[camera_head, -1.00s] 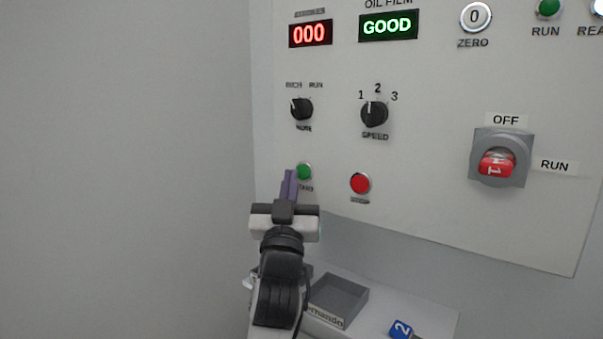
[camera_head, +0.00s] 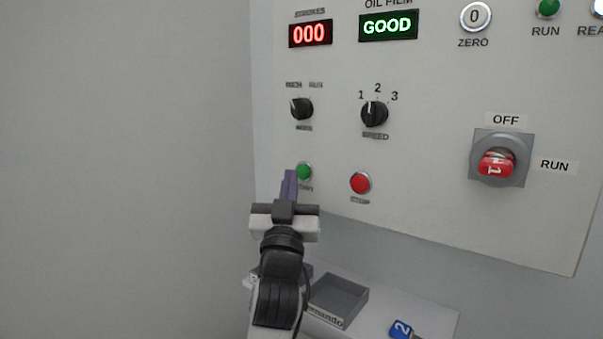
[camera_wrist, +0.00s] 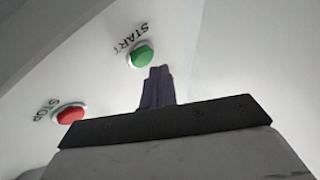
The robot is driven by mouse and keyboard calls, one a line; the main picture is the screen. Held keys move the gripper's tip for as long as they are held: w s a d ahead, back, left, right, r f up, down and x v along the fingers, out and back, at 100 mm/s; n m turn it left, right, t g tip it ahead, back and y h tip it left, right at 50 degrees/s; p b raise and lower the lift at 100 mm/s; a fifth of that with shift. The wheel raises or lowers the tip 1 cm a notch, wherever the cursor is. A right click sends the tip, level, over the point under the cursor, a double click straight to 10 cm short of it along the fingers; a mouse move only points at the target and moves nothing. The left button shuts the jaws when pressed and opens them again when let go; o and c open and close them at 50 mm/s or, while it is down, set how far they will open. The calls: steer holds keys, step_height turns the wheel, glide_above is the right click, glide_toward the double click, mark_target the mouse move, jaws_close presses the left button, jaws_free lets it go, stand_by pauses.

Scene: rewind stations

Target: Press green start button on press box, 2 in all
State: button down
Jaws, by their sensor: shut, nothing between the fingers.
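The green start button (camera_head: 304,172) sits at the lower left of the pale press box panel (camera_head: 430,200). In the wrist view the green button (camera_wrist: 142,56) has the word START beside it. My gripper (camera_head: 291,174) is shut and empty, with its purple fingers pointing up at the panel. In the head view its tips overlap the left edge of the green button. In the wrist view the fingertips (camera_wrist: 160,70) lie just beside and below the button. I cannot tell whether they touch the panel. The strokes display (camera_head: 310,34) reads 000.
A red stop button (camera_head: 360,184) is to the right of the green one. Knobs (camera_head: 302,108) (camera_head: 374,114) sit above, and a red rotary switch (camera_head: 497,163) is farther right.

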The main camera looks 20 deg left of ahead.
stand_by(0.6)
steer(key=shift+w+d, duration=0.15)
steer(key=shift+w, duration=0.25)
steer(key=shift+w+d, duration=0.1)
steer(key=shift+w, duration=0.25)
stand_by(0.6)
steer(key=shift+s+a, duration=0.25)
steer(key=shift+s, duration=0.45)
steer(key=s, duration=0.1)
steer(key=s+a+b, duration=0.1)
steer(key=s, duration=0.2)
steer(key=shift+s+a, duration=0.35)
steer(key=shift+s, duration=0.05)
stand_by(2.5)
